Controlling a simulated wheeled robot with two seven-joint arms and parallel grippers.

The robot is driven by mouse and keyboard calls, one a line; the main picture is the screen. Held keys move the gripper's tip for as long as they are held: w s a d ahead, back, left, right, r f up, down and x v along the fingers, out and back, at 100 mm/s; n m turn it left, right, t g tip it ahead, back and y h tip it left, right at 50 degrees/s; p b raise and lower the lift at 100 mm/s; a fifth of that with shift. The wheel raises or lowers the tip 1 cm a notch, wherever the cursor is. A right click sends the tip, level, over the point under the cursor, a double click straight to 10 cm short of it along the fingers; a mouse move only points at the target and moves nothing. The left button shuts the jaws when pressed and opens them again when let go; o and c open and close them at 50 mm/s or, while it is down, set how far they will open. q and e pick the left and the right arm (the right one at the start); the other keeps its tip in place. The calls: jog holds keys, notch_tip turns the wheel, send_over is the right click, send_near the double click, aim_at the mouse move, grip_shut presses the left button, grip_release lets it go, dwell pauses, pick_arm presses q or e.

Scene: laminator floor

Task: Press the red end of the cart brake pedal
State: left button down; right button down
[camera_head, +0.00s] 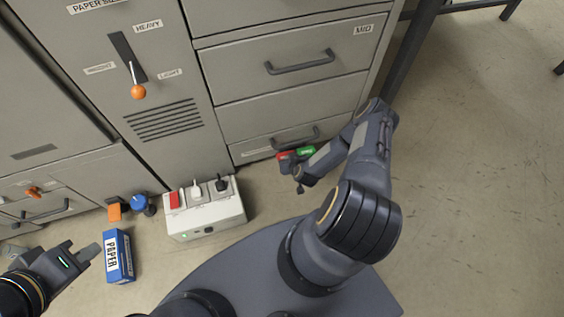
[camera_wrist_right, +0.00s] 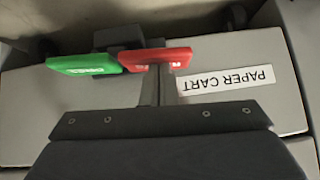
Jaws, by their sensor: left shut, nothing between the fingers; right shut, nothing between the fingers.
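The cart brake pedal has a red end and a green end, low in front of the drawer cabinet. In the head view the red end (camera_head: 283,155) is on the left and the green end (camera_head: 305,150) on the right. The right wrist view shows the red end (camera_wrist_right: 170,56) and the green end (camera_wrist_right: 82,65) up close, in front of a panel labelled PAPER CART (camera_wrist_right: 225,80). My right gripper (camera_wrist_right: 158,72) is shut and empty, its fingertips at the red end; I cannot tell if they touch. My left gripper (camera_head: 90,252) is shut and empty at the lower left.
A grey cabinet with drawers (camera_head: 290,95) stands behind the pedal. A white switch box (camera_head: 205,218) and a blue PAPER box (camera_head: 119,257) are on the floor to the left. The floor (camera_head: 480,170) at the right is clear.

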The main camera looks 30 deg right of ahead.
pick_arm(q)
jog(key=shift+a+f+b, duration=0.3)
jog(key=shift+f+b, duration=0.15)
jog(key=shift+b, duration=0.05)
pick_arm(e)
jog(key=shift+w+a+f+h, duration=0.15)
jog(key=shift+a+f+h, duration=0.4)
jog(key=shift+f, duration=0.25)
